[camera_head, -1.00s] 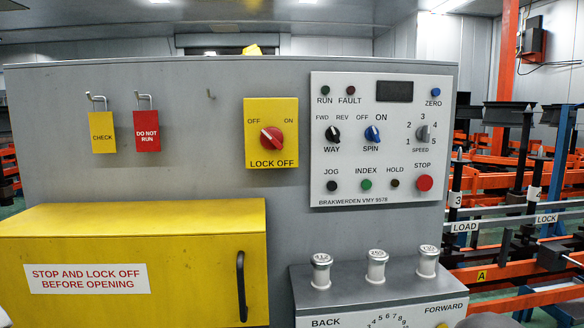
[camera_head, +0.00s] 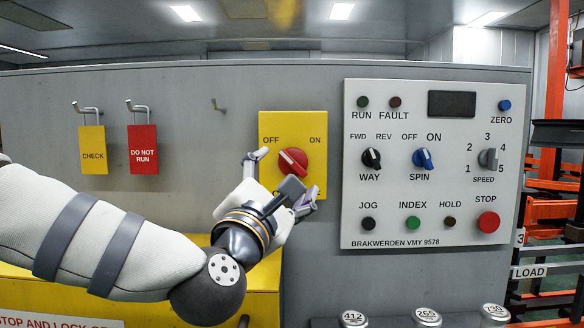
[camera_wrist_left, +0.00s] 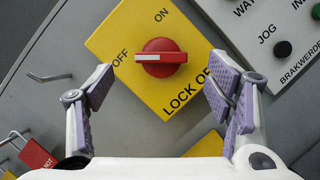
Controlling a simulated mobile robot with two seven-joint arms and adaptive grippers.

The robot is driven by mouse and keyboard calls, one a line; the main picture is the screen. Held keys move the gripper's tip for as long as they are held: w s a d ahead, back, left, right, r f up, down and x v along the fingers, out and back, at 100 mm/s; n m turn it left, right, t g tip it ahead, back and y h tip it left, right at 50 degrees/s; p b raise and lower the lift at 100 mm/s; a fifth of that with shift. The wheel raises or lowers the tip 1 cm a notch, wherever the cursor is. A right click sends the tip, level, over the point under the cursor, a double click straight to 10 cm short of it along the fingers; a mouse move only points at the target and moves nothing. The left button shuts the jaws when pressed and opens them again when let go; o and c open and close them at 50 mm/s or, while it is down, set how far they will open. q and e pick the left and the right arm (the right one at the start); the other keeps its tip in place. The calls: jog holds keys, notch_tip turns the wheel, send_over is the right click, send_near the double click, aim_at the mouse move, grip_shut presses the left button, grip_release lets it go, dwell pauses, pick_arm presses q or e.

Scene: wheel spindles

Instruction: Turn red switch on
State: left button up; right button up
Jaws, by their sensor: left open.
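The red switch (camera_head: 292,161) is a round knob on a yellow lock-off plate (camera_head: 268,125), upright on the grey panel. Its white mark points to OFF in the head view. The switch also shows in the left wrist view (camera_wrist_left: 161,57), with the mark toward OFF there too. My left gripper (camera_head: 284,179) is open in front of the plate, with its fingers to either side of the knob. In the left wrist view, the open fingers (camera_wrist_left: 160,88) have purple pads and sit apart from the knob. My right gripper is not in view.
A white control board (camera_head: 434,160) with several knobs and buttons is right of the plate. A CHECK tag (camera_head: 93,149) and a DO NOT RUN tag (camera_head: 142,149) hang on hooks at left. A yellow cover (camera_head: 262,290) stands below, partly hidden by my arm.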

aim_at(293, 163)
pick_arm(q)
jog(key=x, duration=0.4)
jog(key=shift+w+d, duration=0.1)
jog(key=shift+w, duration=0.3)
jog(key=c, duration=1.2)
jog(key=shift+o, duration=0.2)
jog(key=shift+r, duration=0.1)
